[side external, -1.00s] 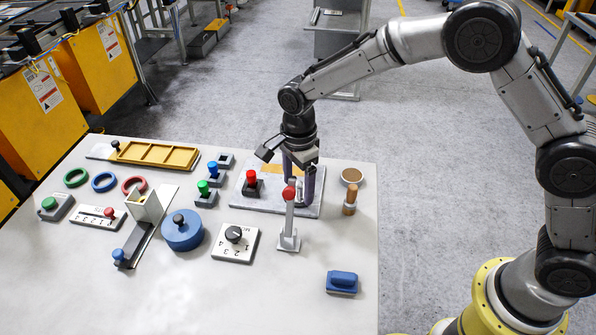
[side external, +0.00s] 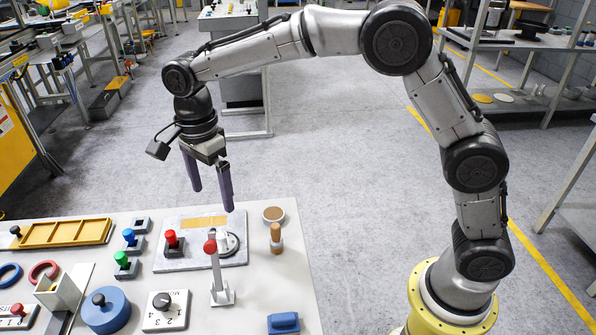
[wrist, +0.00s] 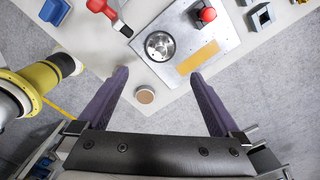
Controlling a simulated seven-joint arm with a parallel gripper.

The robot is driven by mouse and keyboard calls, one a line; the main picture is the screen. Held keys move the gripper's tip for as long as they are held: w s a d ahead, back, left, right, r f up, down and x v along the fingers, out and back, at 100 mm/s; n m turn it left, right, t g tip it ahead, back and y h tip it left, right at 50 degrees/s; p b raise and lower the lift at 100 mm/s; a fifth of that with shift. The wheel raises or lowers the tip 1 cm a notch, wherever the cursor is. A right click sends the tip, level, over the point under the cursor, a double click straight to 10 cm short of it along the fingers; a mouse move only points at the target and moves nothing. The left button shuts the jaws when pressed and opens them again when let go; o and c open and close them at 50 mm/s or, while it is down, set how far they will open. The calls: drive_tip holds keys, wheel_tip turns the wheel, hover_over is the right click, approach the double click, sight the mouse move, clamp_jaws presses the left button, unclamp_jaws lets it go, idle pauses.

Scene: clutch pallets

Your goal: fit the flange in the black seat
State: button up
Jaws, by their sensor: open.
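A round silver part that looks like the flange (wrist: 160,45) lies on the grey metal plate (wrist: 184,20). A dark ring, which looks like the black seat (wrist: 147,52), shows around its rim. The flange appears inside the ring, but I cannot tell how deep or level it sits. In the side view the flange (side external: 231,242) is partly hidden by the red-knobbed lever. My gripper (side external: 213,198) is open and empty, well above the plate and apart from the flange. The wrist view shows both fingers of my gripper (wrist: 160,73) spread with nothing between them.
A red-knobbed lever (side external: 215,270) stands close in front of the flange. A red button (side external: 173,243) and a tan strip (side external: 204,222) are on the plate.

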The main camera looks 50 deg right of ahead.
drive_tip(key=s+d+r+n+t, duration=0.2)
drive_tip(key=s+d+r+n, duration=0.3)
drive_tip(key=s+d+r, duration=0.15)
drive_tip(key=s+d+n+t, duration=0.1)
drive_tip(key=s+d+n, duration=0.2)
drive_tip(key=s, duration=0.4)
drive_tip(key=s+d+n+t, duration=0.1)
drive_tip(key=s+d+n, duration=0.3)
drive_tip(key=s, duration=0.3)
drive_tip(key=s+d+f+n+t, duration=0.1)
drive_tip(key=s+d+n, duration=0.3)
drive_tip(key=s+n, duration=0.2)
drive_tip(key=shift+s+t, duration=0.3)
drive_tip(key=shift+s, duration=0.5)
